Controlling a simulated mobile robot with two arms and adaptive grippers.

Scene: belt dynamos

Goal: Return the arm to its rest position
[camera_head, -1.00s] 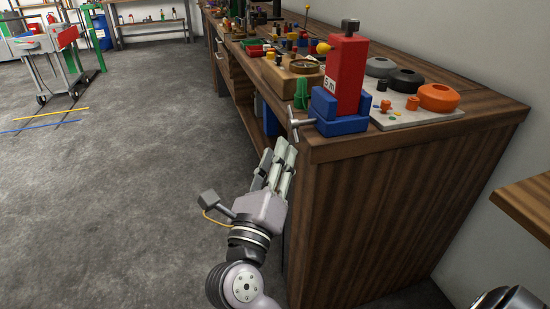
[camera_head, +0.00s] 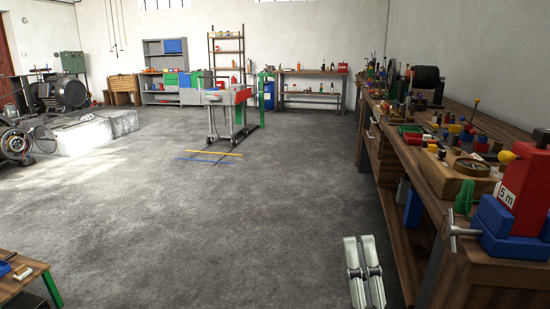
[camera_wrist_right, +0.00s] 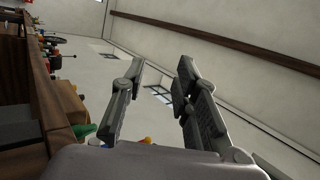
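My right gripper (camera_head: 364,272) shows at the bottom of the head view, over the floor and left of the workbench's near end. Only its pale grey fingers are in that view; the rest of the arm is cut off. In the right wrist view the right gripper (camera_wrist_right: 160,75) has its fingers spread apart, with nothing held between them. It does not visibly touch the bench. My left gripper is in neither view.
A small table (camera_head: 22,280) stands at the lower left. The grey floor (camera_head: 220,230) between is clear.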

